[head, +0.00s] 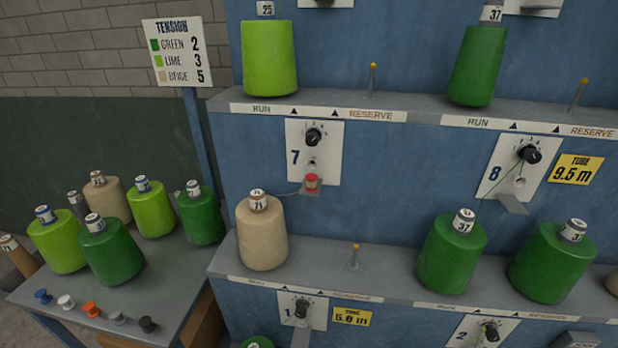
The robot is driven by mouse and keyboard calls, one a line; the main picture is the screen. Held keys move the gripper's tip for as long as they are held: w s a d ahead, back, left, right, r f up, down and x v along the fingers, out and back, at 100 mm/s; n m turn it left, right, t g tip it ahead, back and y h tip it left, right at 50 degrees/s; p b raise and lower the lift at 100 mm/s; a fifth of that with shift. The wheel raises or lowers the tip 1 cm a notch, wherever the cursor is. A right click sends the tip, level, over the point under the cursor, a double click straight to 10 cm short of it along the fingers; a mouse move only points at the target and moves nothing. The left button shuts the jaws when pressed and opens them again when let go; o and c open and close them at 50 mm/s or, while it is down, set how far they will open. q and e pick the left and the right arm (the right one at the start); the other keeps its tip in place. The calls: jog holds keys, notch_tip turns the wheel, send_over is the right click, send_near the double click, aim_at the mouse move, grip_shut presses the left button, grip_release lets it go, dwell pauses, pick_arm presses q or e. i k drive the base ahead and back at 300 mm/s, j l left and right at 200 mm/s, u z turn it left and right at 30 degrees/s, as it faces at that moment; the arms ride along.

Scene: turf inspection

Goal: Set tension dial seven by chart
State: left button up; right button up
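The tension dial seven (313,137) is a black knob on a white plate marked 7 (295,172), on the blue frame; its pointer setting is too small to read. A red piece (312,181) sits on a small bracket below the knob. A thin thread runs from near that bracket toward the beige spool (263,238) on the shelf below. The tension chart (178,52) at upper left lists green 2, lime 3 and beige 5. Neither gripper is in view.
A side table (190,290) at left holds lime, green and beige spools and several small coloured pieces. A lime spool (269,58) stands on the shelf above dial seven. Dial eight (529,154) is to the right. The space in front of dial seven looks clear.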

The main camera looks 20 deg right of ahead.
aim_at(312, 138)
jog(key=l+z, duration=0.1)
jog(key=z, duration=0.3)
jog(key=l+z, duration=0.15)
jog(key=z, duration=0.25)
jog(key=l+z, duration=0.15)
jog(key=z, duration=0.3)
jog(key=l+z, duration=0.15)
jog(key=z, duration=0.25)
